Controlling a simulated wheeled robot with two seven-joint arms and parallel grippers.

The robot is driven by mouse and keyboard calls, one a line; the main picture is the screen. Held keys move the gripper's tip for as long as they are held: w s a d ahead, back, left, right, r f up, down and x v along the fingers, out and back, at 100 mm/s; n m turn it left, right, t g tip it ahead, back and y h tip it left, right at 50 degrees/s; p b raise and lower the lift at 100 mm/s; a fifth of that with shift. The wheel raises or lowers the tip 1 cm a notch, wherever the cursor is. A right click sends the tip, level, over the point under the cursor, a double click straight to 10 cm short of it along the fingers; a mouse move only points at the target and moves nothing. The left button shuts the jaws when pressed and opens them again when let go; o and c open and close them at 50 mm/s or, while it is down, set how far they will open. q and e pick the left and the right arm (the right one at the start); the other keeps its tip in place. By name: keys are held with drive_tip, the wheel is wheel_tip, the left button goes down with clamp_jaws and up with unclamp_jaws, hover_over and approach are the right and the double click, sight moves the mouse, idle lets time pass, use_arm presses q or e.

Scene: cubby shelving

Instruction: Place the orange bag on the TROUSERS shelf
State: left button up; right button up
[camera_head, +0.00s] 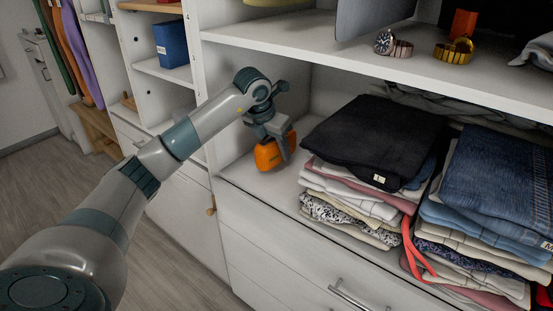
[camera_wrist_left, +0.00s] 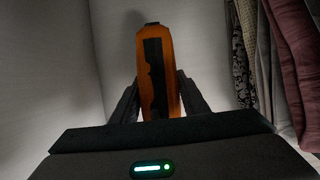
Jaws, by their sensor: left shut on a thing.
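The orange bag (camera_head: 268,156) is held by my left gripper (camera_head: 276,150) at the left end of the white shelf (camera_head: 258,190) that bears the folded clothes. In the left wrist view the orange bag (camera_wrist_left: 158,75), with a dark strip down its middle, stands between the two dark fingers of my left gripper (camera_wrist_left: 160,100), which are shut on it. I cannot tell whether the bag's underside touches the shelf. No TROUSERS label is readable. My right gripper is not in view.
A stack of folded clothes topped by a black garment (camera_head: 370,135) stands right of the bag. A second stack topped by blue jeans (camera_head: 500,180) is farther right. The shelf above holds watches (camera_head: 393,45). A blue box (camera_head: 171,43) sits in a cubby at the left.

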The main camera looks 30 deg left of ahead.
sight(269, 141)
use_arm(q)
drive_tip(key=shift+f, duration=1.7)
drive_tip(key=o, duration=1.4)
drive_tip(key=shift+f, duration=0.1)
drive_tip(key=shift+c, duration=0.2)
drive_tip(key=shift+v, duration=3.85)
drive_tip(key=shift+d, duration=0.1)
